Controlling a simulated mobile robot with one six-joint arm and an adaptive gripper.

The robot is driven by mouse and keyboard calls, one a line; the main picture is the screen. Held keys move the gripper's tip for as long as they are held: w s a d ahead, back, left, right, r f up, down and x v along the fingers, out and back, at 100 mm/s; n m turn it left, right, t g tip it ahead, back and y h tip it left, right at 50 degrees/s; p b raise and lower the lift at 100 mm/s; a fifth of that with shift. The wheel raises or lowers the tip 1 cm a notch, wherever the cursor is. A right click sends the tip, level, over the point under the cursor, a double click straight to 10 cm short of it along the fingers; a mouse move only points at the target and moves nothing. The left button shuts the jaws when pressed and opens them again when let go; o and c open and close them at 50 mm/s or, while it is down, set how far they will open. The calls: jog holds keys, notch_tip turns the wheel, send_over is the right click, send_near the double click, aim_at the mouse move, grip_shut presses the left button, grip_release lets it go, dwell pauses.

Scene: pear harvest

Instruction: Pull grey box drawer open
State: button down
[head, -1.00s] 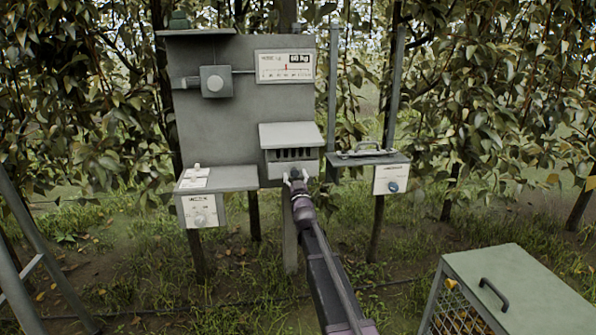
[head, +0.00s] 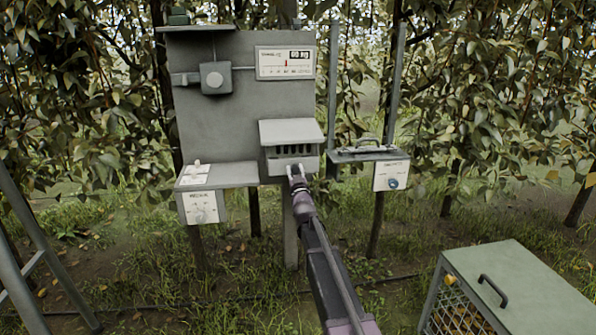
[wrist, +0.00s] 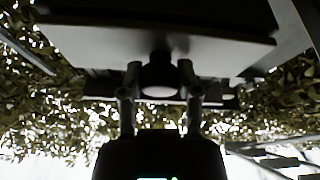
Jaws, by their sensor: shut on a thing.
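The grey box (head: 290,132) is fixed to the lower right of an upright grey panel (head: 221,112) in the head view. It has a sloping lid, dark slots under it and a pale drawer front (head: 309,164) at the bottom. No clear gap shows around the drawer front. My gripper (head: 297,172) reaches it from below and in front. In the wrist view my gripper (wrist: 159,84) has one finger on each side of a dark round knob (wrist: 160,73) and is shut on it. The knob is mostly hidden by the fingers in the head view.
A labelled box with a ledge (head: 225,175) is on the left, and a tray-topped box (head: 391,175) with a blue knob is on the right. A green-topped mesh crate (head: 520,285) stands at lower right. Ladder legs (head: 28,265) are at left. Grass lies between.

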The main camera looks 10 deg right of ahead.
jog(key=s, duration=1.2)
jog(key=shift+s, duration=0.35)
jog(key=shift+c, duration=1.5)
grip_release()
